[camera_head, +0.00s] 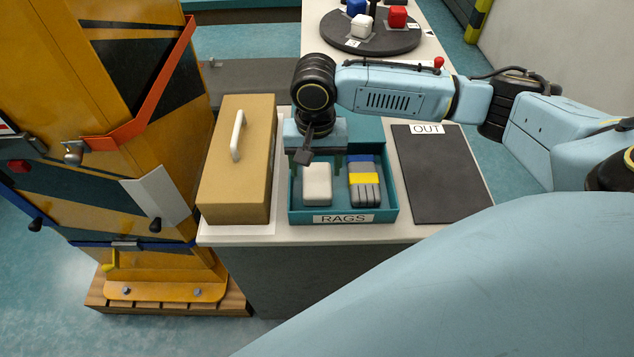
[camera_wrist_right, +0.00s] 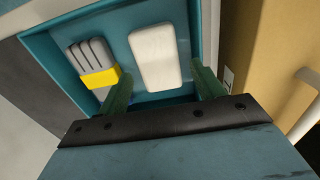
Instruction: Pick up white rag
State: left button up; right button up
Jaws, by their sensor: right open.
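The white rag (camera_head: 317,184) is a folded, rounded block lying in the left part of the teal RAGS tray (camera_head: 391,212). It also shows in the right wrist view (camera_wrist_right: 157,57). My right gripper (camera_head: 317,167) is open above the back of the tray, pointing down. In the right wrist view its two green fingers (camera_wrist_right: 160,92) are spread apart, and the rag lies beyond them, roughly between their lines. The fingers appear empty; whether they touch the rag cannot be told. My left gripper is not in view.
A grey bundle with a yellow band (camera_head: 364,179) lies beside the rag. A tan box with a white handle (camera_head: 235,180) stands left of the tray. A dark OUT mat (camera_head: 440,175) lies clear at right. A yellow gate mechanism (camera_head: 110,110) stands far left.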

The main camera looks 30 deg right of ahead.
aim_at(317, 179)
jog(key=f, duration=0.1)
jog(key=f+b, duration=0.1)
jog(key=f, duration=0.2)
jog(key=shift+d+f, duration=0.25)
jog(key=shift+f, duration=0.1)
jog(key=shift+f+b, duration=0.2)
jog(key=shift+b, duration=0.1)
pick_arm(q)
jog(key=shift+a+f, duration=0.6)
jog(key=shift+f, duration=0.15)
pick_arm(e)
jog(key=c, duration=0.7)
